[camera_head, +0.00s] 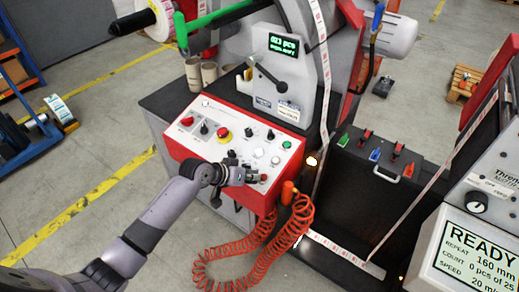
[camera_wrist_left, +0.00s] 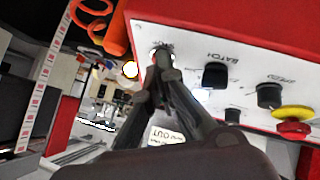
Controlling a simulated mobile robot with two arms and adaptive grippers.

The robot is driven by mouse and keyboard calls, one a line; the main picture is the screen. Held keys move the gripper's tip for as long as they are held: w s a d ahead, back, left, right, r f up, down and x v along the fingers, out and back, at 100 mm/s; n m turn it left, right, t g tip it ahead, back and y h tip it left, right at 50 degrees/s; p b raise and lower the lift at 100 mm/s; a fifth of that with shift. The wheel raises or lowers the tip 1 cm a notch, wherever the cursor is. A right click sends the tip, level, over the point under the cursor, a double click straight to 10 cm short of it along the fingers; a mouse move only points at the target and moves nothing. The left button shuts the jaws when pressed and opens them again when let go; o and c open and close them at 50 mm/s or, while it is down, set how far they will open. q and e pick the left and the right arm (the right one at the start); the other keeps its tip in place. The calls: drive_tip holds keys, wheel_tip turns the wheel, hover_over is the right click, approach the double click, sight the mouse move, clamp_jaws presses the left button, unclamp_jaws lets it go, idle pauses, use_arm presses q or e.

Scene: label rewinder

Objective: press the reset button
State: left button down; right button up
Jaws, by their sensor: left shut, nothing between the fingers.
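The white control panel (camera_head: 240,145) with a red frame carries several buttons and knobs. No label reading reset is legible to me. My left gripper (camera_head: 256,176) is at the panel's near right part. In the left wrist view its closed fingertips (camera_wrist_left: 163,56) are at a small control near the panel's corner, beside the black knob marked BATCH (camera_wrist_left: 215,76). The fingertips mostly hide that control, and I cannot tell whether they touch it. The fingers are shut and empty. My right gripper is not in view.
A red and yellow mushroom button (camera_head: 223,134) and a green button (camera_head: 286,144) are on the panel. An orange coiled hose (camera_head: 265,250) hangs in front of its right corner. A grey machine head with a green display (camera_head: 283,45) stands behind.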

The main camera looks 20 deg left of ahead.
sight(259, 152)
use_arm(q)
drive_tip(key=w+a+r+n+t+h, duration=0.1)
drive_tip(key=w+a+r+t, duration=0.1)
drive_tip(key=w+r, duration=0.7)
wheel_tip(259, 152, up, 3)
drive_tip(key=shift+w+a+f+n+p, duration=0.2)
drive_tip(key=shift+a+n+p, duration=0.2)
drive_tip(key=shift+a, duration=0.45)
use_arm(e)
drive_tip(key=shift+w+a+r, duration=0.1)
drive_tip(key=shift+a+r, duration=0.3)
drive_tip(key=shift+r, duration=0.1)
use_arm(q)
drive_tip(key=shift+s, duration=0.1)
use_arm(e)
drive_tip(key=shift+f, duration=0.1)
